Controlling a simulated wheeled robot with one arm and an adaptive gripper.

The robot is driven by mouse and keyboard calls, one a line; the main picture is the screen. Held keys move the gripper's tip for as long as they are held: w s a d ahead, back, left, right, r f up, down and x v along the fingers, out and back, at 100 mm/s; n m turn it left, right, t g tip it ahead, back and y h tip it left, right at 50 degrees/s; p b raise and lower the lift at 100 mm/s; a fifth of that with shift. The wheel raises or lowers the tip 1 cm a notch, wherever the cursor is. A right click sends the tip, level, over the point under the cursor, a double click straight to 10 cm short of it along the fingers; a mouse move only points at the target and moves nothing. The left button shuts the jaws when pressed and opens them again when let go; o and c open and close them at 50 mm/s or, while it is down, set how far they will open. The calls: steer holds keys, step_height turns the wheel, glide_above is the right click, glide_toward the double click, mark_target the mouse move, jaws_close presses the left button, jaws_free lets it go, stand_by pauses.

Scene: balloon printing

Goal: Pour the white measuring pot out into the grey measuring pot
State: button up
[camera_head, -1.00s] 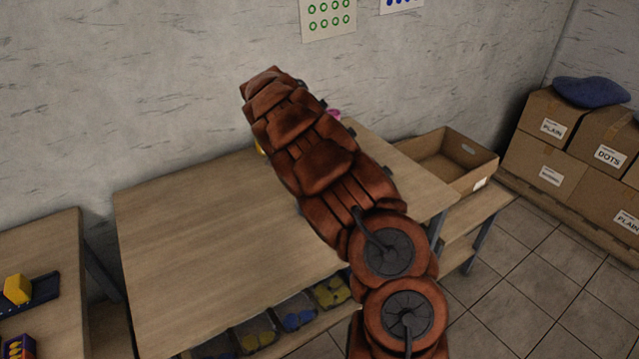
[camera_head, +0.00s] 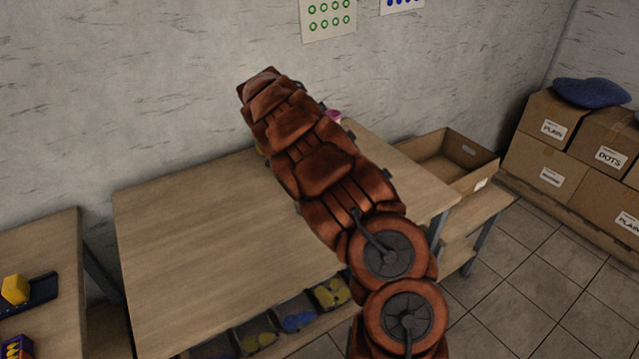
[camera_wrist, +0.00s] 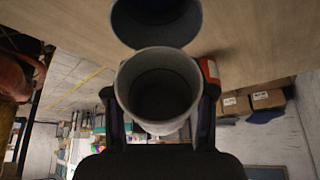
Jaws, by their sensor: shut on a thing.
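The white measuring pot (camera_wrist: 126,80) is between the two fingers of my gripper (camera_wrist: 158,92) in the wrist view. The fingers are shut on its sides, and its round mouth faces the camera. Its inside is dark, and I cannot tell whether anything is in it. The grey measuring pot (camera_wrist: 157,28), dark and bluish, shows at the top of the wrist view against the table, its rim close to the white pot's rim. I cannot tell whether they touch. In the head view my arm hides the gripper and both pots.
The wooden table (camera_head: 200,225) is bare left of my arm. A pink thing (camera_head: 333,117) peeks out behind my arm. A red thing (camera_wrist: 209,70) is beside the right finger. An open cardboard box (camera_head: 470,178) stands at right; bins (camera_head: 298,318) sit below the table.

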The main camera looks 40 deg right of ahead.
steer(key=shift+w+a+r+g+h+b, duration=0.2)
steer(key=shift+g+h+b, duration=0.4)
steer(key=shift+b, duration=0.9)
steer(key=shift+a+r+g+h+b, duration=0.1)
steer(key=shift+r+g+h+b, duration=0.35)
steer(key=shift+b, duration=1.05)
stand_by(5.0)
